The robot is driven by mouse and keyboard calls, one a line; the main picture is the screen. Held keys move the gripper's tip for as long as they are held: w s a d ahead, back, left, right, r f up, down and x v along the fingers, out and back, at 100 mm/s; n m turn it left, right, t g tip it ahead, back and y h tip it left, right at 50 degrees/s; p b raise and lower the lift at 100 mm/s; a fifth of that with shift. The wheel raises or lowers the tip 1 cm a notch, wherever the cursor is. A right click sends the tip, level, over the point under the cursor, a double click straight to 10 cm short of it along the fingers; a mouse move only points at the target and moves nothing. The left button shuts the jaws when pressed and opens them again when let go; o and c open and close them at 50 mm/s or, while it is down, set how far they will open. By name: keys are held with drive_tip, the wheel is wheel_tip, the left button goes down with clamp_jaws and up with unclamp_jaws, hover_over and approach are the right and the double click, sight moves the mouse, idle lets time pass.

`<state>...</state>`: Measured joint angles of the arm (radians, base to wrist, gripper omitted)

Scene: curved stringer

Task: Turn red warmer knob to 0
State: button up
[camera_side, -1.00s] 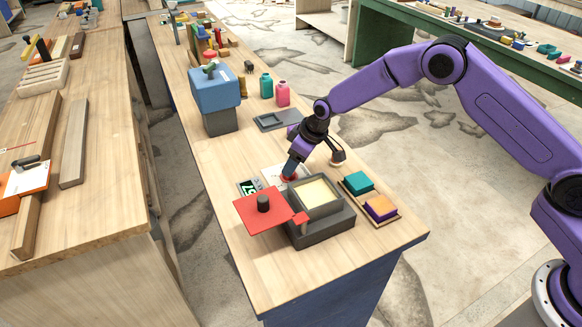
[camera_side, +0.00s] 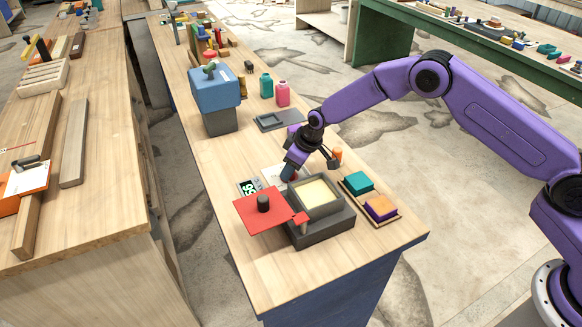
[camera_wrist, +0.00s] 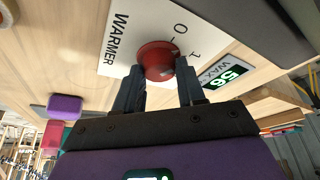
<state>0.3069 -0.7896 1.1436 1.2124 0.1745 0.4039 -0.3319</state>
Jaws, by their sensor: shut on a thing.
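The red warmer knob (camera_wrist: 158,58) sits on a white panel (camera_wrist: 118,62) marked WARMER, 0 and 1 in the wrist view. My gripper (camera_wrist: 160,82) has its two dark fingers on either side of the knob and is shut on it. I cannot clearly tell which mark the knob points to. In the side view my gripper (camera_side: 288,173) reaches down at the panel behind the grey warmer box (camera_side: 325,226), and the knob is mostly hidden there. The small WAX display (camera_wrist: 229,76) reads 56 in green.
A red plate with a black knob (camera_side: 258,215) juts left of the warmer, which holds a pale yellow filling (camera_side: 316,194). Teal (camera_side: 359,182) and orange-purple blocks (camera_side: 381,207) stand right. A blue-grey machine (camera_side: 215,95) and bottles (camera_side: 282,94) stand farther back.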

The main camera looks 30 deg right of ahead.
drive_tip(key=shift+n, duration=0.4)
drive_tip(key=shift+w+n+g+y, duration=0.1)
drive_tip(key=shift+n+g+y, duration=0.3)
drive_tip(key=shift+n, duration=0.9)
drive_tip(key=shift+w+n+g+y, duration=0.1)
drive_tip(key=shift+n+g+y, duration=0.25)
drive_tip(key=shift+n, duration=0.95)
drive_tip(key=shift+s, duration=0.1)
drive_tip(key=o, duration=1)
drive_tip(key=shift+d, duration=0.1)
drive_tip(key=v, duration=1.7)
drive_tip(key=shift+r, duration=0.25)
